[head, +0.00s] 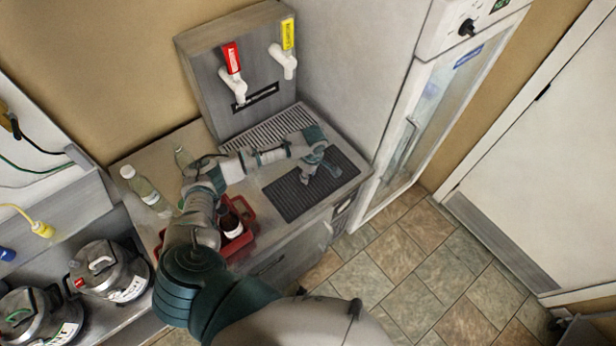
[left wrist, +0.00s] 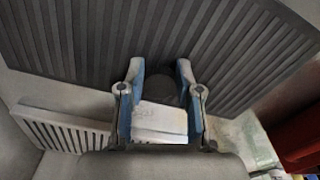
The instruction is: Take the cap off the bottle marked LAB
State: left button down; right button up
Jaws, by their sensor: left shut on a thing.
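My left gripper (head: 318,160) is over the dark ribbed drain mat (head: 285,200) on the counter. In the left wrist view its blue-padded fingers (left wrist: 159,85) are shut on a pale thing with a white face (left wrist: 160,118). Faint marks on that face are too blurred to read. Whether it is a bottle or carries a cap I cannot tell. No LAB marking is legible. My right gripper is not in view.
A red crate (head: 249,212) holding a dark bottle (head: 231,222) sits beside my arm. A tap tower (head: 215,90) with red and yellow tap handles stands behind the mat.

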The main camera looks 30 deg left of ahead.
aim_at(316, 183)
pick_arm(q)
jog(key=d, duration=0.5)
jog(key=shift+s+d+f, duration=0.25)
jog(key=shift+d, duration=0.05)
jog(key=shift+d+f+p, duration=0.1)
jog(key=shift+p, duration=0.2)
jog(key=shift+s+a+f, duration=0.1)
jog(key=shift+a, duration=0.25)
jog(key=c, duration=0.8)
grip_release()
jog(key=shift+s+a+f, duration=0.1)
jog(key=shift+a+f, duration=0.15)
jog(key=shift+a, duration=0.8)
jog(key=shift+o, duration=0.2)
jog(key=shift+a, duration=0.35)
jog(key=shift+w+f, duration=0.15)
jog(key=shift+w, duration=0.1)
jog(key=shift+d+r, duration=0.2)
jog(key=shift+d, duration=0.1)
jog(key=shift+w+d, duration=0.1)
jog(key=shift+d, duration=0.05)
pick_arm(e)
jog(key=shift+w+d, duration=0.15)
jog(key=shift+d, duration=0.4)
